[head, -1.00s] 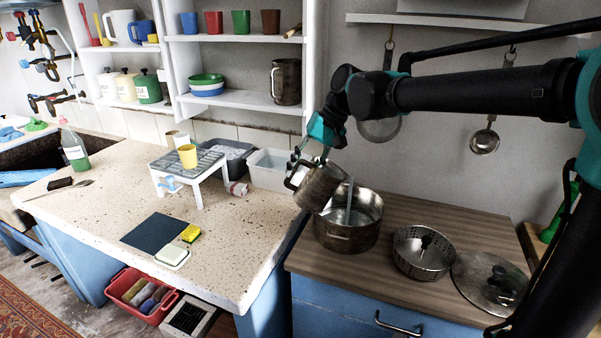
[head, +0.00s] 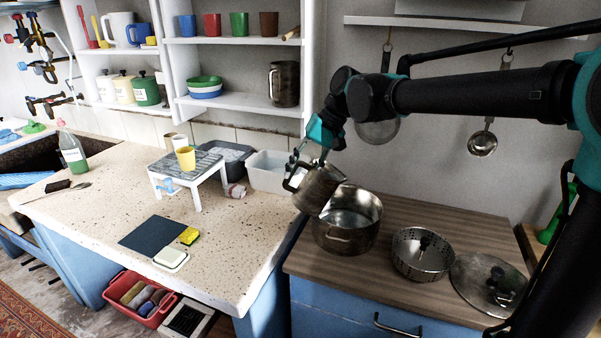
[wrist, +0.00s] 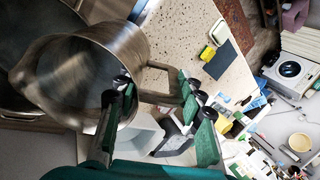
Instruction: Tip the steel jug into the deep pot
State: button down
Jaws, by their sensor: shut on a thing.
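The steel jug (head: 319,190) is tilted to the right, with its mouth side over the left rim of the deep pot (head: 345,238). My gripper (head: 298,170) is shut on the jug's handle, on its left side. In the wrist view the jug (wrist: 125,45) is large at upper left, and my gripper (wrist: 160,115) closes around its handle. The deep pot (wrist: 15,105) shows behind the jug at the left edge there. The pot stands upright on the wooden top. No stream shows between jug and pot now.
A steel strainer (head: 421,254) and a glass lid (head: 488,284) lie right of the pot. The speckled counter (head: 110,205) is to the left, with a white rack (head: 197,190) and a clear tub (head: 268,172). A ladle (head: 482,143) hangs behind.

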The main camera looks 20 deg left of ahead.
aim_at(311, 168)
jog(key=shift+w+d+r+g+y, duration=0.3)
jog(key=shift+d+r+g+y, duration=0.3)
jog(key=shift+y, duration=0.4)
dwell(3.2)
jog(key=shift+w+d+g+y, duration=0.35)
jog(key=shift+d+y, duration=0.3)
jog(key=shift+y, duration=0.15)
dwell(3.0)
